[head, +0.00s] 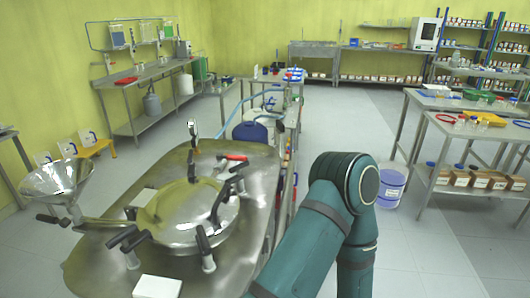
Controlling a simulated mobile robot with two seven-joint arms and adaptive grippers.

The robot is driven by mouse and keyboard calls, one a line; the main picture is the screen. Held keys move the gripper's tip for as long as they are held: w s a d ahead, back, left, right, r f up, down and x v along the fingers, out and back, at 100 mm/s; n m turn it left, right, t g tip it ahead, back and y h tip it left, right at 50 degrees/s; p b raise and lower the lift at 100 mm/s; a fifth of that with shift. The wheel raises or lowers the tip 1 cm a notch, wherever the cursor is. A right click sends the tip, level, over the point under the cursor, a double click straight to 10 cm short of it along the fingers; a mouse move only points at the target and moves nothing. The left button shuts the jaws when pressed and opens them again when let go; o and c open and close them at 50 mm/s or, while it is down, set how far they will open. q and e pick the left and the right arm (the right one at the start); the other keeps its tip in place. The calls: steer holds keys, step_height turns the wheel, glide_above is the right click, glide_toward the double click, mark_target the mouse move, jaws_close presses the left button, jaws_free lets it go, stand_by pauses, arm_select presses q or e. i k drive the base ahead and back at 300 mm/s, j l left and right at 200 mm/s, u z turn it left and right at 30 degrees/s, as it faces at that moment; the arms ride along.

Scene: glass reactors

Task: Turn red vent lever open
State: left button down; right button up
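The red vent lever (234,157) is a small red handle near the far right of the steel reactor top (160,190). It lies roughly flat, pointing to the right. Its fitting is small, so I cannot tell its exact valve position. The round domed lid (185,207) with several black-handled clamps is in front of it and to the left. My teal arm rises at the lower right, apart from the lever in the picture. Neither of my grippers shows.
A steel funnel (58,182) stands at the left edge of the reactor top, and a white block (157,287) lies at its front. A upright gauge-like fitting (192,135) stands behind the lid. A blue container (250,132) is behind. Open floor (345,125) lies beyond.

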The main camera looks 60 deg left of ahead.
mark_target(220, 157)
steer(key=i, duration=1.5)
steer(key=i+l+u, duration=0.1)
steer(key=i+u, duration=0.2)
steer(key=i, duration=0.2)
steer(key=i+l+u, duration=0.15)
steer(key=i+u, duration=0.3)
steer(key=u, duration=1.5)
